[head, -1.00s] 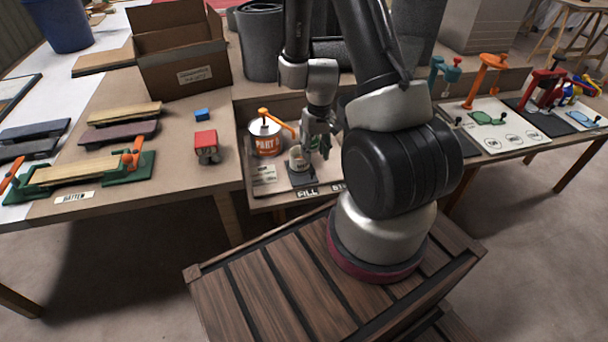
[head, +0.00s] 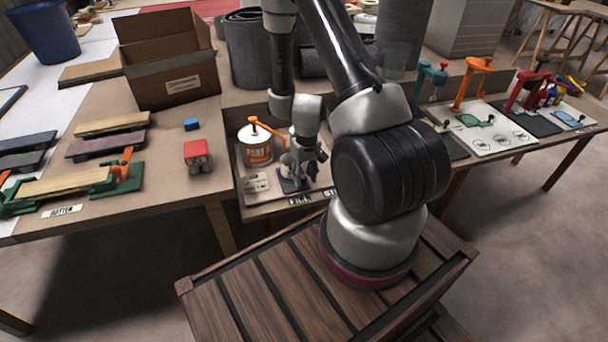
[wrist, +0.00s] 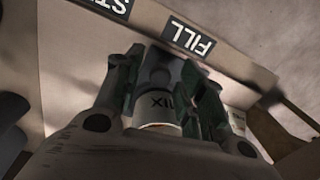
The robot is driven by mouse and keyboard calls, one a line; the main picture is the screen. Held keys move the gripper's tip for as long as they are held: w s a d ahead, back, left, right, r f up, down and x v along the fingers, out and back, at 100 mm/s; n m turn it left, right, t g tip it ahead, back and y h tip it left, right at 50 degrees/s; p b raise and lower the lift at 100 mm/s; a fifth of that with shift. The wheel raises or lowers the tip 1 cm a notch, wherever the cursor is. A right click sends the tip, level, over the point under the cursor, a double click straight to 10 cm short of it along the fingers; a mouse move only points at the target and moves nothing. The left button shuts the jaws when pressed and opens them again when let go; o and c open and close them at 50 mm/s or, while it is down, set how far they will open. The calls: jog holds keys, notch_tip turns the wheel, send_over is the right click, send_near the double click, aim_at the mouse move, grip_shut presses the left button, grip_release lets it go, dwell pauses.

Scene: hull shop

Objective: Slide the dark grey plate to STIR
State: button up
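The dark grey plate (head: 288,186) lies on the paint station by the FILL label (head: 299,201), with a pale cup (head: 286,164) on it. My gripper (head: 309,178) is low at the plate, just right of the cup. In the wrist view my gripper (wrist: 163,68) has its two dark green fingers spread, with the cup marked MIX (wrist: 157,108) showing between them and dark grey material beyond. I cannot tell whether the fingers touch anything. The STIR label (head: 331,193) is right of FILL; it also shows, cut off, in the wrist view (wrist: 117,4).
A paint can (head: 257,150) with an orange lever stands left of the cup, behind a small card (head: 257,183). The station's raised front edge carries the labels. A red block (head: 197,153), a blue block (head: 191,124) and a cardboard box (head: 175,75) are on the left table.

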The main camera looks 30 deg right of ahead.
grip_shut()
jog(key=s+d, duration=0.1)
jog(key=d, duration=0.3)
jog(key=s+d, duration=0.1)
jog(key=d, duration=0.3)
jog(key=s+d, duration=0.1)
jog(key=d, duration=0.3)
jog(key=shift+s, duration=0.15)
jog(key=shift+o, duration=1.2)
grip_release()
jog(key=shift+s+d, duration=0.1)
notch_tip(320, 180, up, 12)
jog(key=shift+d, duration=0.3)
